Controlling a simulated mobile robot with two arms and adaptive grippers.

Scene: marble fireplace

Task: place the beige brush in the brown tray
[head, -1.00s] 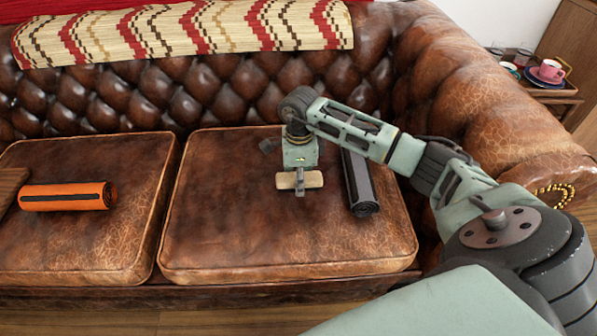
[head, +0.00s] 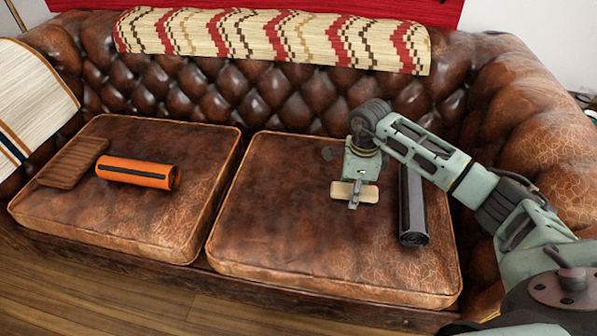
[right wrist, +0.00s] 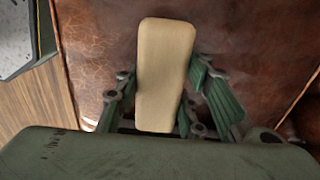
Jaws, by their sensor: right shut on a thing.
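The beige brush (head: 343,190) is in my right gripper (head: 354,198) above the right seat cushion of the leather sofa. In the right wrist view the brush (right wrist: 165,70) lies lengthwise between the two green fingers of the gripper (right wrist: 163,105), which are shut on it. The brown tray (head: 73,162) lies on the left seat cushion, at its left side, well to the left of my right gripper. It looks flat, with ridges across it, and nothing shows on it. My left gripper is not in view.
An orange roll (head: 137,172) lies just right of the tray on the left cushion (head: 120,215). A dark grey roll (head: 412,205) lies on the right cushion, just right of my gripper. Striped throws hang over the sofa's back (head: 270,40) and left arm (head: 30,100).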

